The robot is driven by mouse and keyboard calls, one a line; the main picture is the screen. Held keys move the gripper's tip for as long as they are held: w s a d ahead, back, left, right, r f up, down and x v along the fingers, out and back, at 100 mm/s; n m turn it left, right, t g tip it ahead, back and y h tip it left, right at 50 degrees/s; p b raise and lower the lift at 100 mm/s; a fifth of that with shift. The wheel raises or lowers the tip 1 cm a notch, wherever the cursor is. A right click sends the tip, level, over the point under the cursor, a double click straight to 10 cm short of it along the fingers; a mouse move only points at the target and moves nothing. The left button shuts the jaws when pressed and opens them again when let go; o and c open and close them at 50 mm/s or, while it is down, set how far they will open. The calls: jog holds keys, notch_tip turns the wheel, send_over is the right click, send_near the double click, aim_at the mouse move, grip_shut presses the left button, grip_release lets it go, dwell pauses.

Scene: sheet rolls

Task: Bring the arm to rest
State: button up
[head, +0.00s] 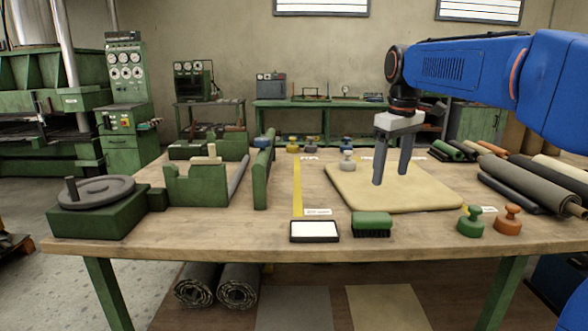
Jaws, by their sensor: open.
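My gripper (392,165) hangs from my blue arm and points down. Its two grey fingers are spread apart with nothing between them. In the head view the fingertips overlap the tan sheet (430,195) on the wooden table (250,239). I cannot tell from this view how far above the sheet they are. My arm reaches in from the right side.
Green and orange knobbed weights (508,220), a green brush (372,224) and a white pad (315,231) lie along the front. Rolls (535,180) lie at the right. A handwheel (96,191) and green fixtures (196,186) stand at the left.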

jog(key=s+d+f+m+t, duration=0.1)
jog(key=s+f+m, duration=0.1)
jog(key=s+f, duration=0.5)
jog(key=s+d+f+m+t, duration=0.1)
jog(key=s+f+m, duration=0.1)
jog(key=s+f, duration=0.6)
jog(key=s+d+f+m+t, duration=0.1)
jog(key=s+f, duration=0.6)
jog(key=s, duration=0.9)
jog(key=shift+s+d+f+m+t, duration=0.15)
jog(key=shift+s+d+m+t, duration=0.2)
jog(key=shift+d+m, duration=0.35)
